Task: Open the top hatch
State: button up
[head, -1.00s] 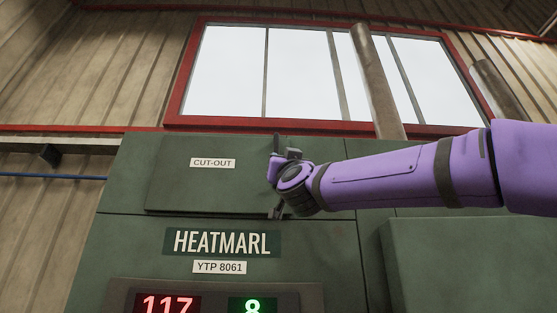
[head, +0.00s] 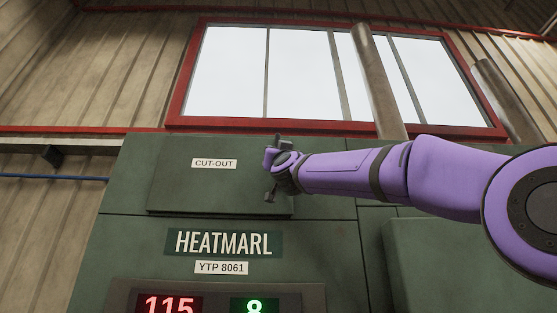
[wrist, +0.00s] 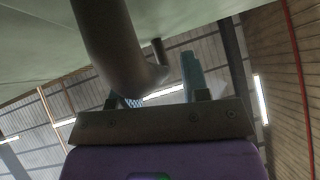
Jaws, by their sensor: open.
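The top hatch (head: 190,190) is a flat green panel labelled CUT-OUT, high on the green machine. It looks flush or nearly so with the front. My gripper (head: 269,162) is at the hatch's right side, seen small and partly hidden by my wrist. Dark handle-like ends (head: 270,196) show above and below it. In the wrist view, a thick dark curved bar (wrist: 108,45), apparently the handle, comes down from the green surface and covers part of the left finger. My gripper's fingers (wrist: 160,82) are apart around or beside the bar; I cannot tell which.
Below the hatch are a HEATMARL plate (head: 223,243), a YTP 8061 label (head: 221,268) and red and green number displays. A green box (head: 470,255) juts out at lower right. A pipe (head: 378,85) rises behind, before a red-framed window (head: 300,75).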

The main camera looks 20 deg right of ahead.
jog(key=shift+c, duration=0.3)
grip_shut()
jog(key=shift+s, duration=0.1)
